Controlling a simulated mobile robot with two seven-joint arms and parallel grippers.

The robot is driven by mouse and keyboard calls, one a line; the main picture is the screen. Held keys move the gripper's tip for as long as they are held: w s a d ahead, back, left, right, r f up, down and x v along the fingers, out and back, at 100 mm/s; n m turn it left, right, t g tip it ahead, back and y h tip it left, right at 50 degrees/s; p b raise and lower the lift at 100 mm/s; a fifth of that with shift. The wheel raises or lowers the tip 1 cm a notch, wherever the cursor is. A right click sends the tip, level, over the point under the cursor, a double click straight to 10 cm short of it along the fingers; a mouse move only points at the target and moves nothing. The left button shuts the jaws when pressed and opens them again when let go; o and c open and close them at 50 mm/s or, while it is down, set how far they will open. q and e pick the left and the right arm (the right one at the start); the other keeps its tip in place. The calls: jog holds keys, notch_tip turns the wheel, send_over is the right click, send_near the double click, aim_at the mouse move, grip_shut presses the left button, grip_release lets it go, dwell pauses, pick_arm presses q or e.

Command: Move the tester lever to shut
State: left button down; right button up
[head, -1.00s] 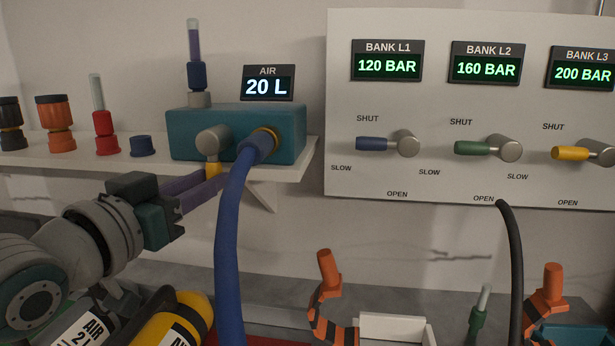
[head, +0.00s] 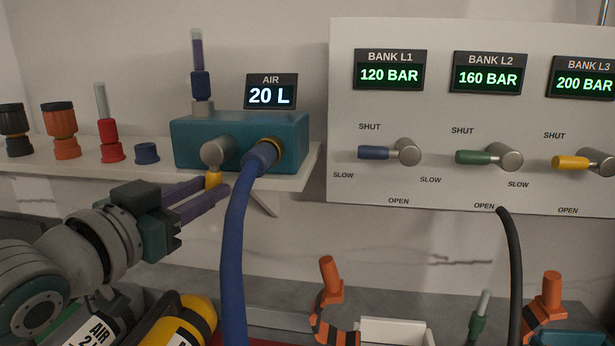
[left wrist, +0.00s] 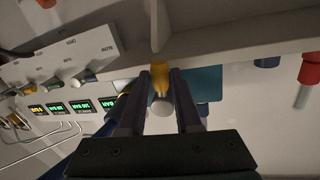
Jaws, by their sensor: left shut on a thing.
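The tester is a teal box (head: 290,140) on the white shelf, with a grey pivot knob (head: 216,152) on its front. Its short yellow lever (head: 213,180) hangs down from the knob. My left gripper (head: 213,187) reaches up from the lower left, with its purple fingers on either side of the lever, shut on it. The left wrist view shows the yellow lever (left wrist: 161,78) between the fingertips. The display above the tester (head: 271,92) reads AIR 20 L. My right gripper is not in view.
A thick blue hose (head: 234,250) runs down from the tester, close right of the fingers. Fittings, such as a red one (head: 110,140), stand left on the shelf. The bank panel (head: 345,110) has several levers. Below are a yellow cylinder (head: 170,320) and orange-black pieces (head: 328,290).

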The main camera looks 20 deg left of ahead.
pick_arm(q)
jog(key=shift+s+a+r+m+g+y+p, duration=0.1)
jog(key=shift+a+r+m+g+y+p, duration=0.45)
jog(key=shift+m+p, duration=1.55)
jog(key=shift+s+a+r+m+g+y+p, duration=0.2)
jog(key=shift+a+r+m+y+p, duration=0.35)
jog(key=shift+r+m+p, duration=1.45)
jog(key=shift+s+a+r+m+g+y+p, duration=0.1)
jog(key=shift+a+m+g+y+p, duration=0.4)
jog(key=shift+m+p, duration=1.7)
jog(key=shift+m+b, duration=0.55)
jog(key=shift+m, duration=0.15)
jog(key=c, duration=0.6)
grip_release()
jog(key=shift+a, duration=0.1)
jog(key=b+v, duration=0.1)
jog(key=v, duration=0.9)
jog(key=shift+f, duration=0.15)
